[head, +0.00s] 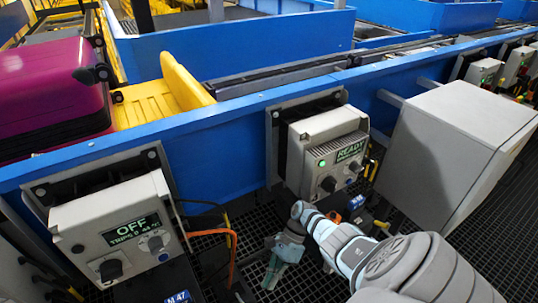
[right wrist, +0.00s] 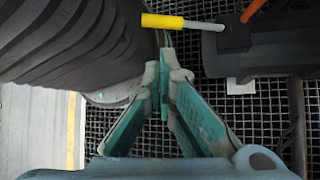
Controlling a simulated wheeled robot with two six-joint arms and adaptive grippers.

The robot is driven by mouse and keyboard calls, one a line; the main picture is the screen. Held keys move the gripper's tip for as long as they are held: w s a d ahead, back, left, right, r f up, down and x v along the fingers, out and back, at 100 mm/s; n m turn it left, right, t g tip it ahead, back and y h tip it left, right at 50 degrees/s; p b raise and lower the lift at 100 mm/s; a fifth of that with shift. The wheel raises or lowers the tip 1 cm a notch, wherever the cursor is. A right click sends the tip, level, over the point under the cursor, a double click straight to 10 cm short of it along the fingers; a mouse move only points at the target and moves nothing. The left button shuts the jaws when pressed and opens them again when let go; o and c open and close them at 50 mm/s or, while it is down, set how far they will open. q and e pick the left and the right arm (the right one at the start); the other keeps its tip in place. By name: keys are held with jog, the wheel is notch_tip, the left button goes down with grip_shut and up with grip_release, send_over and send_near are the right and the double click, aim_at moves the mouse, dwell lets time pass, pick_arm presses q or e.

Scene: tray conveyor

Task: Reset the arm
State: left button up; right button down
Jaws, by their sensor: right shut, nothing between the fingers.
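My right arm comes in from the bottom right of the head view. My right gripper (head: 270,284) hangs over the dark floor grating, below and to the left of the control box reading READY. Its green-grey fingers point down, apart from the box. In the right wrist view the fingers (right wrist: 166,78) meet at their tips, shut and empty. My left arm and left gripper are not in view.
The READY box (head: 325,150) has a green light. Another box (head: 110,230) at left reads OFF. A large grey cabinet (head: 455,150) stands right. A blue conveyor wall (head: 225,130) runs behind; a magenta suitcase (head: 50,95) lies beyond it. Orange cable (head: 232,245) hangs left of my gripper.

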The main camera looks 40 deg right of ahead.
dwell(0.4)
jog(key=d+f+n+t+h+p, duration=0.2)
jog(key=d+f+n+t+h, duration=0.1)
jog(key=d+f+n+h, duration=0.85)
jog(key=s+a+f+n+y+p, duration=0.1)
jog(key=s+a+n, duration=0.4)
jog(key=s, duration=0.8)
jog(key=s+a+f+n+y+p, duration=0.1)
jog(key=s+a+f+n, duration=0.3)
jog(key=s+a, duration=0.6)
jog(key=s+n+p, duration=0.1)
jog(key=s+n, duration=0.1)
jog(key=s, duration=0.1)
jog(key=shift+f+g, duration=0.15)
jog(key=shift+g, duration=0.15)
